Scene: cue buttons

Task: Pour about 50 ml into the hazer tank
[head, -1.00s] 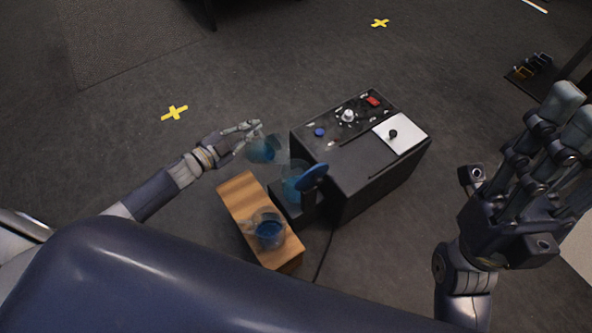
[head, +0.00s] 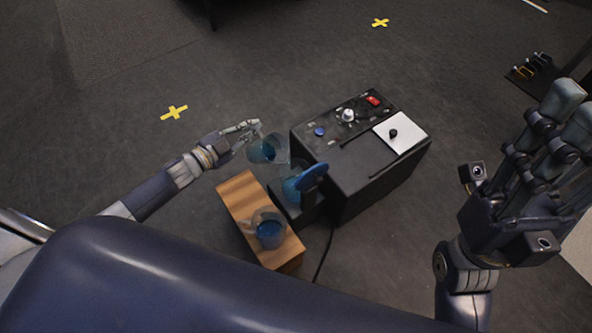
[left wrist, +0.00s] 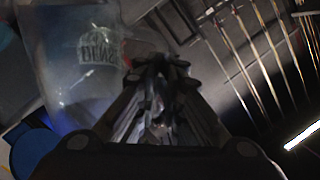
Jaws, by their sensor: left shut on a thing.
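My left gripper (head: 250,131) is shut on a clear beaker (head: 268,150) with blue liquid in it. The beaker is tilted, in the air just up and left of the hazer tank. In the left wrist view the beaker (left wrist: 72,62) fills the upper left, with printed lettering on its wall. The hazer tank (head: 291,189) is a clear vessel with blue in it on the near side of the black hazer (head: 372,178); a round blue lid (head: 313,177) stands up beside its mouth. My right gripper (head: 515,195) is at the right, fingers extended, open and empty.
A second clear jug (head: 268,229) with blue liquid stands on a wooden block (head: 240,194) in front of the hazer. The hazer's top has knobs, a red switch (head: 373,101) and a white plate (head: 408,131). A dark cable runs on the floor.

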